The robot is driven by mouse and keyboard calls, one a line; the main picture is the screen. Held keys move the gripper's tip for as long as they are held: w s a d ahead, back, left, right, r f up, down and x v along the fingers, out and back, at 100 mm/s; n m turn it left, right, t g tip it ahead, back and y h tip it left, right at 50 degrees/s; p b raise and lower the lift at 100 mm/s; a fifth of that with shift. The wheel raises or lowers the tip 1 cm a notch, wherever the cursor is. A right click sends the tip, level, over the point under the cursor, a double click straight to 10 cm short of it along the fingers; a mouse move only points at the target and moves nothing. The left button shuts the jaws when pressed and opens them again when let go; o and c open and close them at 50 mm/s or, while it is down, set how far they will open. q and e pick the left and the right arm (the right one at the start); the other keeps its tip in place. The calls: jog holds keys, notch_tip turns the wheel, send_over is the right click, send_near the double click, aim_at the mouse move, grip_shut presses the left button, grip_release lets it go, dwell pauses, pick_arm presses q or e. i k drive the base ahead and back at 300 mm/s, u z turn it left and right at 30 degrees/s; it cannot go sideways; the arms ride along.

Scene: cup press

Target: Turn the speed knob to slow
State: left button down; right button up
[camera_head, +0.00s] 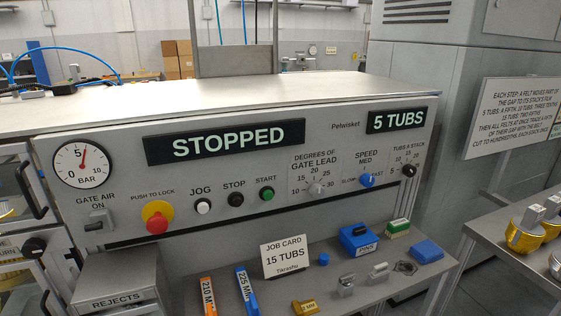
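The speed knob (367,181) is a small blue knob on the front of the grey machine panel, right of the middle. "SPEED" and "MED" are printed above it, "SLOW" to its left and "FAST" to its right. Its pointer is too small to read with certainty, but it seems to face roughly up toward MED. The display (228,142) reads "STOPPED". Neither of my grippers shows in the head view.
A grey gate lead knob (316,189) is left of the speed knob, and a black tubs knob (408,170) is right of it. A shelf below holds a job card (284,257), a blue pins box (358,239) and several small parts.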

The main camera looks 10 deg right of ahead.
aim_at(367, 180)
jog(key=z, duration=0.25)
jog(key=k, duration=0.35)
jog(key=z, duration=1.6)
jog(key=i, duration=0.2)
jog(key=u, duration=1.1)
jog(key=i, duration=0.95)
jog(key=u, duration=1)
